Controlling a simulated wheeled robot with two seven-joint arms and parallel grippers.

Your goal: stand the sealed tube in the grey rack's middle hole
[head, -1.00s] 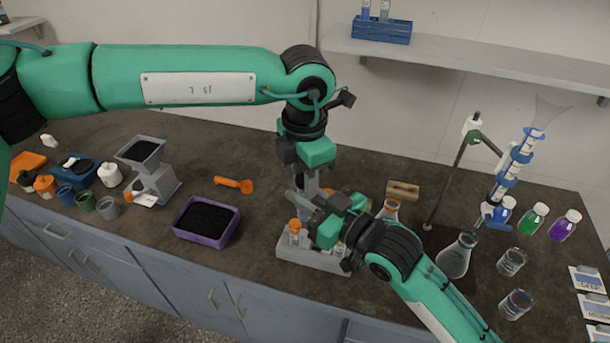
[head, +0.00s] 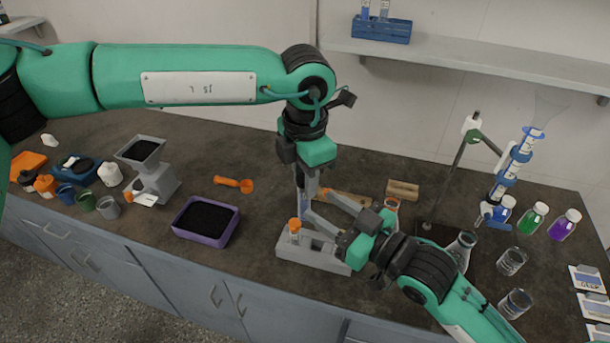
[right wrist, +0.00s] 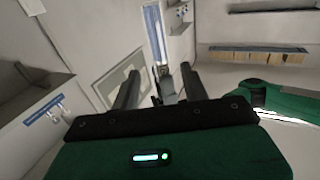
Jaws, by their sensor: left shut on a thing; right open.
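The grey rack (head: 312,264) stands on the bench in the head view, with dark openings in its top. An orange-capped tube (head: 295,229) is upright at the rack's left end. My left gripper (head: 302,208) points down just above and behind that tube; it is shut, and its fingertips overlap the cap area, so the exact hold is hard to see. My right gripper (head: 318,204) is open, its fingers reaching left over the rack near the left gripper. The right wrist view shows my right gripper's two fingers (right wrist: 145,90) apart, with nothing clear between them.
A purple tray of dark grains (head: 206,222) and an orange scoop (head: 234,184) lie left of the rack. A conical flask (head: 461,251), beakers (head: 512,261) and a burette stand (head: 457,175) are at right. A wooden block (head: 402,190) lies behind. Bare bench lies between tray and rack.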

